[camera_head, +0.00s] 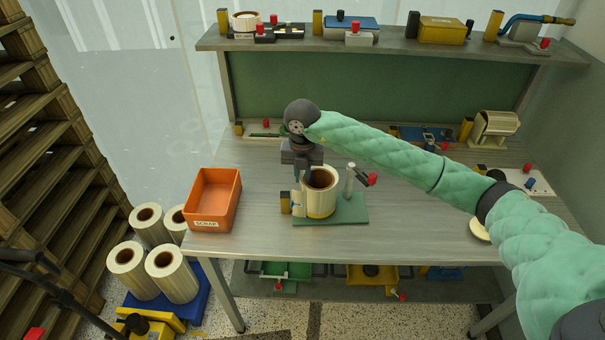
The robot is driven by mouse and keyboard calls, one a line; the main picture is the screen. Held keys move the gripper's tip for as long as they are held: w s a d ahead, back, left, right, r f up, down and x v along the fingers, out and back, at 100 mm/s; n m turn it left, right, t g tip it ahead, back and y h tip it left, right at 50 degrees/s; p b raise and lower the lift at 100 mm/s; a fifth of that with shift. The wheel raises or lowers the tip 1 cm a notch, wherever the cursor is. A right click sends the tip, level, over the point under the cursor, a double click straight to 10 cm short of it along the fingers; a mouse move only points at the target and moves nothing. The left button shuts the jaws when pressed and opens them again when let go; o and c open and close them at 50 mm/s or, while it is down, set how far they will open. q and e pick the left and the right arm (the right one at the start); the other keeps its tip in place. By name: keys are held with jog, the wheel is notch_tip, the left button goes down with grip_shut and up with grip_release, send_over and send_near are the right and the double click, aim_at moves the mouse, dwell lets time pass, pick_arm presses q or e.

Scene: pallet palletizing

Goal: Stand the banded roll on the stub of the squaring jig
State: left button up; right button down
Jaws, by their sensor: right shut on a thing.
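The banded roll (322,203) is cream with a brown hollow core and a yellow band near its lower end. It is upright over the green base plate of the squaring jig (347,213). My right gripper (303,181) points down and is shut on the left side of the roll's wall. The jig's stub is not visible; the roll hides that part of the plate. I cannot tell whether the roll's bottom touches the plate. A pale post and a red-tipped clamp (367,179) stand right of the roll. My left gripper is not in view.
An orange scrap bin (213,200) stands left of the jig on the table (265,245). Several plain rolls (172,275) stand on the left below the table. A shelf (400,46) with tools runs along the back. The tabletop in front of the jig is clear.

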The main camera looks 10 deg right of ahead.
jog(key=shift+f+b, duration=0.3)
jog(key=shift+b, duration=0.35)
dwell(0.8)
jog(key=c, duration=1.3)
grip_release()
jog(key=shift+r, duration=0.1)
jog(key=shift+r+p, duration=1.2)
jog(key=shift+r, duration=2.75)
